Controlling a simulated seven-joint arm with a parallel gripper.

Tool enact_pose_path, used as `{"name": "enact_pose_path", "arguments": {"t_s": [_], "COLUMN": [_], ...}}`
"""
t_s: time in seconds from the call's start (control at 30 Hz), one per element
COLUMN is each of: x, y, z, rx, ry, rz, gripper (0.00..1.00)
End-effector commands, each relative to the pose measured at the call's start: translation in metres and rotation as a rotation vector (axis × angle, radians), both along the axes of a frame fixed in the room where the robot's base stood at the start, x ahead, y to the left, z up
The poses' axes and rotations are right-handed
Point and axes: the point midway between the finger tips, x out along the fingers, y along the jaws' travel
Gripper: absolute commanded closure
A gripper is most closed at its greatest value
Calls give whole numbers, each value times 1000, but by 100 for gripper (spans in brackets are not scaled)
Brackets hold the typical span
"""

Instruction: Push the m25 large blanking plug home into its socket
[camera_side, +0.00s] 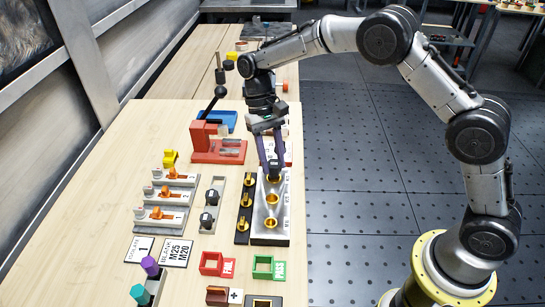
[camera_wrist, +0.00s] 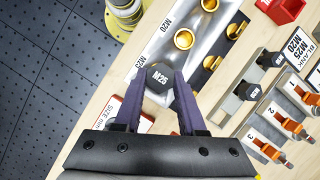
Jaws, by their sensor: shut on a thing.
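The large blanking plug (camera_wrist: 160,76) is black, with a six-sided head marked M25. My gripper (camera_wrist: 157,86) has its two purple fingers shut on the sides of this plug. In the side view my gripper (camera_side: 273,168) points down at the far end of the silver socket block (camera_side: 261,237). Two open brass sockets (camera_side: 271,198) (camera_side: 271,223) show on the block nearer the camera. Brass shows just under the fingertips, at the far socket (camera_side: 273,179). The fingers and plug hide most of that socket, so I cannot tell how deep the plug sits.
A black strip (camera_side: 242,222) with several brass fittings lies left of the block. Beyond it stands a grey holder (camera_side: 219,192) with black plugs. Red (camera_side: 210,264) and green (camera_side: 263,268) bins stand in front. A red fixture (camera_side: 205,145) stands behind left.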

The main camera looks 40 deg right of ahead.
Motion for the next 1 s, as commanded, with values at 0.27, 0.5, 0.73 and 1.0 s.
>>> {"name": "enact_pose_path", "arguments": {"t_s": [0.27,0.5,0.73,1.0], "x": [0,0,0,0], "y": [0,0,0,0], "z": [-7,-12,-17,-23], "rx": [0,0,0,0], "ry": [0,1,0,0], "rz": [0,0,0,0], "gripper": [100,100,100,100]}}
